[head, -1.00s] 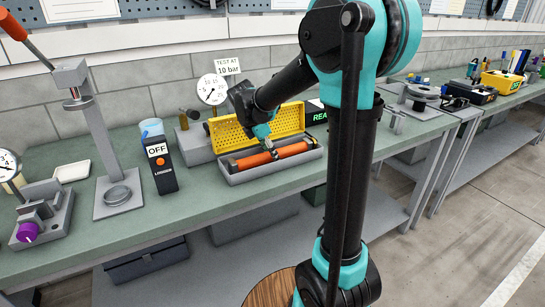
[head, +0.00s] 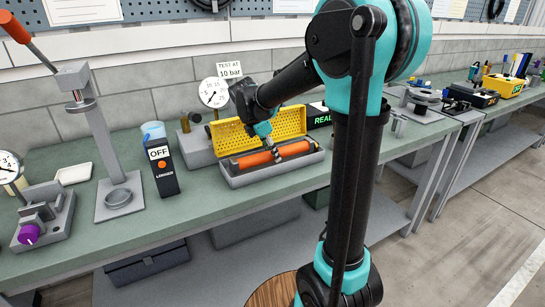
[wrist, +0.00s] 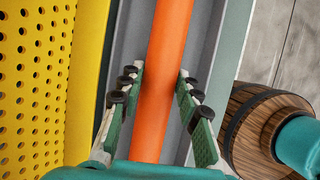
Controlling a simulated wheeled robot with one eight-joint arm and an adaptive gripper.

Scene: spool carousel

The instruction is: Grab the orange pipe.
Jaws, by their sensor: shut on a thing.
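The orange pipe (head: 294,149) lies lengthwise in an open grey case (head: 258,178) with a perforated yellow lid (head: 230,138) standing up behind it. My gripper (head: 268,144) reaches down to the middle of the pipe from above. In the wrist view the pipe (wrist: 168,55) runs between the two green-padded fingers of my gripper (wrist: 158,85), one on each side. The gripper is shut on the pipe. The exact contact at the fingertips is hard to see.
A gauge (head: 214,92) with a "TEST AT 10 bar" sign stands behind the case. A black "OFF" box (head: 162,168) and a press stand (head: 118,195) are to the left. A dark display (head: 319,119) sits behind right. The green bench (head: 215,206) is clear in front.

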